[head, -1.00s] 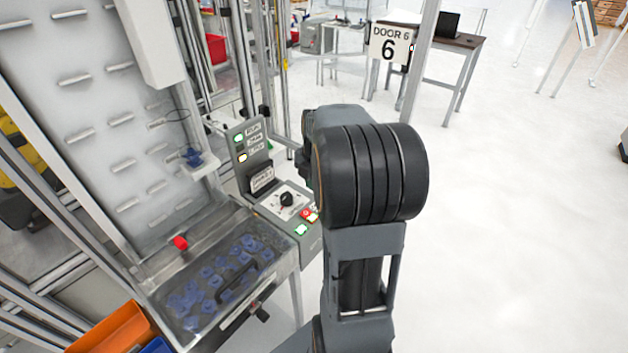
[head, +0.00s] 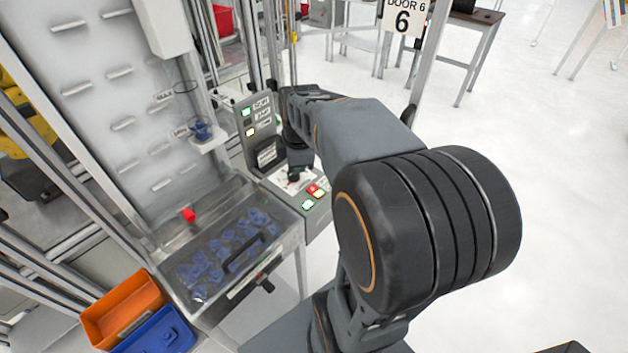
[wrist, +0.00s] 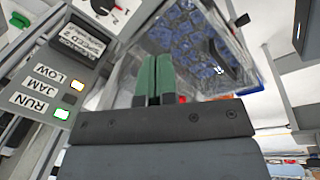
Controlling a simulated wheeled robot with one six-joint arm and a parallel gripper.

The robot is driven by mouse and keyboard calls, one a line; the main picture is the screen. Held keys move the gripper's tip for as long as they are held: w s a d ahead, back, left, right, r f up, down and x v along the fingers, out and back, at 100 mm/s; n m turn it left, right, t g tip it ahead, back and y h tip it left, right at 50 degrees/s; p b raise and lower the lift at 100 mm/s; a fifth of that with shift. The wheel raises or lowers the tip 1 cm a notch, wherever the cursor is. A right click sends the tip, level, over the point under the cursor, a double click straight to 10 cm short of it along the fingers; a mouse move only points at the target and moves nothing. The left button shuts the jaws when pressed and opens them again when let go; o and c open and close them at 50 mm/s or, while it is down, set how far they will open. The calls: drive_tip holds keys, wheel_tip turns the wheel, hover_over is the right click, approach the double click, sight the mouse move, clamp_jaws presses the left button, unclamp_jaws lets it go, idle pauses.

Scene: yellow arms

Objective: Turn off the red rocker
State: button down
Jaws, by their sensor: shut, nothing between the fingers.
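The red rocker (head: 314,190) is a small red switch on the grey control panel in the head view. A green lit button (head: 307,204) is just in front of it. The upright part of the panel (head: 258,130) carries a green and an amber lamp and labels. My gripper (wrist: 155,72) shows two green fingers closed together, holding nothing. In the head view my arm reaches over the panel, with its end above the dial area, left of and behind the rocker. I cannot make out the rocker in the wrist view. The dial (wrist: 103,5) shows at its top edge.
A clear-covered hopper (head: 225,255) of blue parts, with a black handle and a red knob (head: 189,215), stands left of the panel. Orange (head: 122,308) and blue (head: 160,334) bins are at the lower left. The floor at right is open.

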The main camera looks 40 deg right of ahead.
drive_tip(key=s+a+m+t, duration=0.2)
drive_tip(key=s+a+m, duration=0.6)
drive_tip(key=m, duration=0.5)
drive_tip(key=shift+a+r, duration=0.35)
drive_tip(key=shift+a, duration=1.05)
drive_tip(key=shift+d, duration=0.1)
